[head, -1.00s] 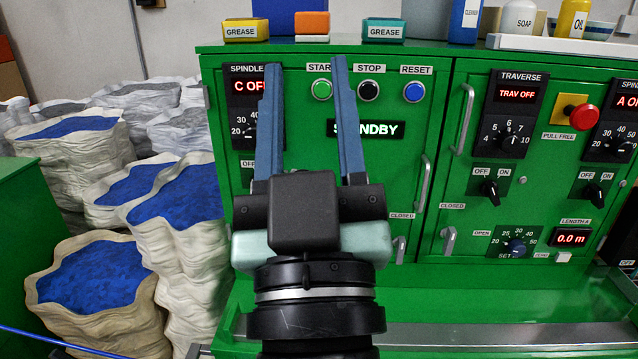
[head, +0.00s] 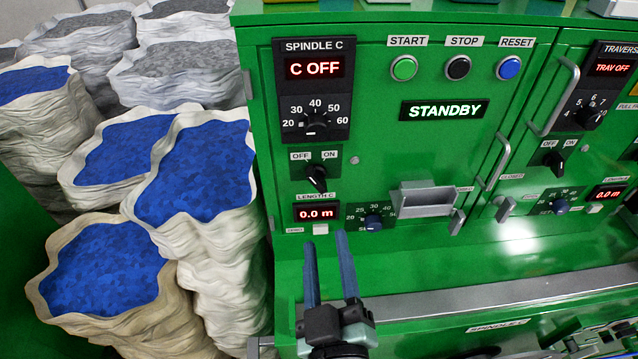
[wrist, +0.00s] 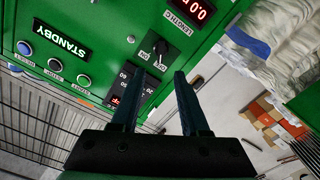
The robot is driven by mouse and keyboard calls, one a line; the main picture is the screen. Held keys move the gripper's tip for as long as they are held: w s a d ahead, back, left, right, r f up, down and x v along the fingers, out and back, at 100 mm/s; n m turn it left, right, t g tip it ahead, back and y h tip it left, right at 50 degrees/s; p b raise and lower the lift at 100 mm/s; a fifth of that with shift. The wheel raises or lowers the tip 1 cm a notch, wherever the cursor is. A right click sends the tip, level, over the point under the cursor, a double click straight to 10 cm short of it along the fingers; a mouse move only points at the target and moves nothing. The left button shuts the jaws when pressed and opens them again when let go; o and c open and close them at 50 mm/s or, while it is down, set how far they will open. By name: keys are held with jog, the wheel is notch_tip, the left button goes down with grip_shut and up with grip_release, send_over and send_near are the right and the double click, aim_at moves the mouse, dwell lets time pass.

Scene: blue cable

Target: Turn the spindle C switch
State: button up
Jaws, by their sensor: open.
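The spindle C switch (head: 316,177) is a black rotary knob on a black plate marked OFF and ON. It sits below the spindle C speed dial (head: 312,122) on the green cabinet, and its pointer tilts towards the OFF side. The display above (head: 315,68) reads C OFF. My gripper (head: 328,240) is open and empty, with blue fingers pointing up, below and in front of the switch. The wrist view shows the switch (wrist: 160,50) beyond the open fingers (wrist: 182,80), apart from them.
The length C display (head: 317,213) reads 0.0 m below the switch, beside a small blue-tipped set dial (head: 373,222). Sacks of blue granules (head: 105,270) stand to the left. A ledge (head: 450,300) runs below.

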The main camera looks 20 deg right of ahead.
aim_at(317, 185)
jog(key=p+x, duration=0.3)
jog(key=x, duration=0.6)
jog(key=shift+w+a+r, duration=0.1)
jog(key=shift+w+r, duration=0.1)
jog(key=shift+w, duration=0.25)
jog(key=shift+w+f+p, duration=0.15)
jog(key=shift+w+p, duration=0.25)
jog(key=shift+w, duration=0.35)
grip_shut()
